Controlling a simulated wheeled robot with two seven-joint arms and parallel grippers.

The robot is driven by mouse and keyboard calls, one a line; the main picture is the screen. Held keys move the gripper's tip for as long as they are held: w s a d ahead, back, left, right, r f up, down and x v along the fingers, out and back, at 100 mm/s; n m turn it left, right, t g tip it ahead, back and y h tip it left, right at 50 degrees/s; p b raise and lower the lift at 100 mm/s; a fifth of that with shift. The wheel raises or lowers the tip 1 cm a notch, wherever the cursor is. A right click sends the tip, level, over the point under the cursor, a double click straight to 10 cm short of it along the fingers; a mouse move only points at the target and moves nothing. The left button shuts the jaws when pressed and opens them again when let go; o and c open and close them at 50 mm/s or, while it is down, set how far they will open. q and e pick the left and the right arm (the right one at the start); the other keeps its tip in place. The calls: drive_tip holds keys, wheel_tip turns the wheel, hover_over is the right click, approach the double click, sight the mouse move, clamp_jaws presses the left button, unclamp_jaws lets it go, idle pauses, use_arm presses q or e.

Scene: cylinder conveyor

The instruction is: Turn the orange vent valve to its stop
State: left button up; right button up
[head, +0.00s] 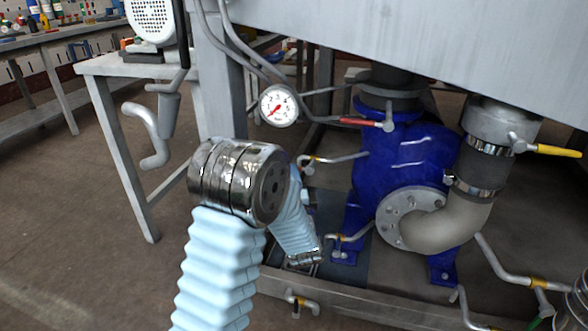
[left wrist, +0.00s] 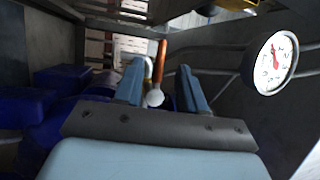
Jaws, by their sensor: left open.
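In the left wrist view an orange lever (left wrist: 160,62) with a pale rounded end stands beyond and between the fingers of my left gripper (left wrist: 158,72). The fingers are apart, with a gap showing on both sides of the lever, and I see no contact. In the head view a red-orange lever (head: 358,121) lies near the top of the blue pump; I cannot tell for sure that it is the same lever. My left arm bends in front of the pump there, and its fingers are hard to make out. My right gripper is not in view.
A round pressure gauge (head: 278,106) sits left of the pump (head: 395,165); it shows close at right in the left wrist view (left wrist: 275,62). Several small pipe valves surround the pump. A yellow-handled valve (head: 558,150) is at right. A grey panel (head: 430,40) overhangs the pump.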

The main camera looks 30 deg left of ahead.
use_arm(q)
drive_tip(key=shift+x, duration=2.4)
drive_tip(key=shift+c, duration=0.4)
drive_tip(key=shift+f, duration=0.1)
clamp_jaws()
